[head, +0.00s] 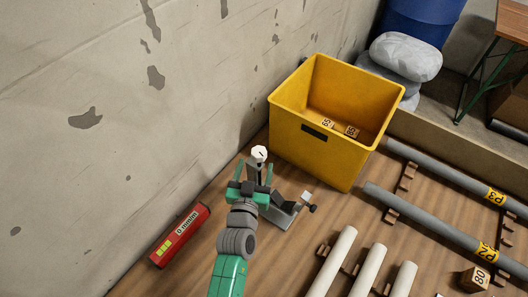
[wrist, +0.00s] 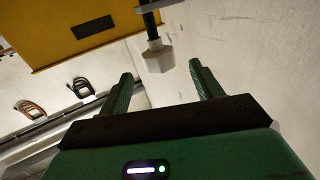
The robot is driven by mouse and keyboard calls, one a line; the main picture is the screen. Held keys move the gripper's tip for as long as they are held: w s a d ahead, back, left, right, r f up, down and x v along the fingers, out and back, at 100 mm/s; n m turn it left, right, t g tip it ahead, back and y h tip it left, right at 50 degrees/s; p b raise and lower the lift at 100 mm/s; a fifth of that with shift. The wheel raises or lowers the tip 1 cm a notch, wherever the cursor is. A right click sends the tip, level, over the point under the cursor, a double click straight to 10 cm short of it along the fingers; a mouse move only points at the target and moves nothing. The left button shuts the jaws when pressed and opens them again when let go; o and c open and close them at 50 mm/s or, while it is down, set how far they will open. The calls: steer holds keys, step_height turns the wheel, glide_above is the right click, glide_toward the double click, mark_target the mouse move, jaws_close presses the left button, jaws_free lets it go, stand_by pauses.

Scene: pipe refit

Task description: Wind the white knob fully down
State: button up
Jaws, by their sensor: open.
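The white knob (head: 259,153) is a small faceted cap on top of a grey clamp-like fixture (head: 283,212) that stands on the wooden floor. In the wrist view the white knob (wrist: 158,58) sits on a dark threaded stem. My gripper (head: 254,170) is open, its two green fingers pointing toward the knob. In the wrist view my gripper (wrist: 160,76) has the knob in line with the gap, just beyond the fingertips. Nothing is between the fingers, and I see no contact. Much of the fixture is hidden behind my gripper in the head view.
A yellow crate (head: 318,155) holding small numbered blocks stands close behind the fixture. A red box (head: 180,235) lies at the left by the wall. White pipes (head: 368,270) and grey pipes (head: 430,215) rest on wooden supports at the right.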

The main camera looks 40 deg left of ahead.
mark_target(258, 146)
steer(key=b+x, duration=0.1)
steer(key=x, duration=0.3)
steer(key=b+x, duration=0.1)
steer(key=x, duration=0.3)
steer(key=shift+s+r, duration=0.1)
steer(key=shift+r, duration=0.1)
steer(key=shift+c, duration=0.3)
steer(key=c, duration=0.9)
steer(key=r+p, duration=0.1)
steer(key=p, duration=0.2)
steer(key=shift+n+y+p, duration=0.3)
steer(key=shift+y+p, duration=0.1)
steer(key=shift+c, duration=0.2)
steer(key=n+g+y+p, duration=0.1)
steer(key=p, duration=0.3)
steer(key=shift+r, duration=0.15)
steer(key=shift+a+f+n+g+y+p, duration=0.1)
steer(key=shift+f+n+g+y+p, duration=0.2)
steer(key=shift+n+g+y+p, duration=0.45)
steer(key=shift+s+a+f+n+g+y+p, duration=0.1)
steer(key=shift+s+f+n+g+y+p, duration=0.2)
steer(key=shift+g+y, duration=0.35)
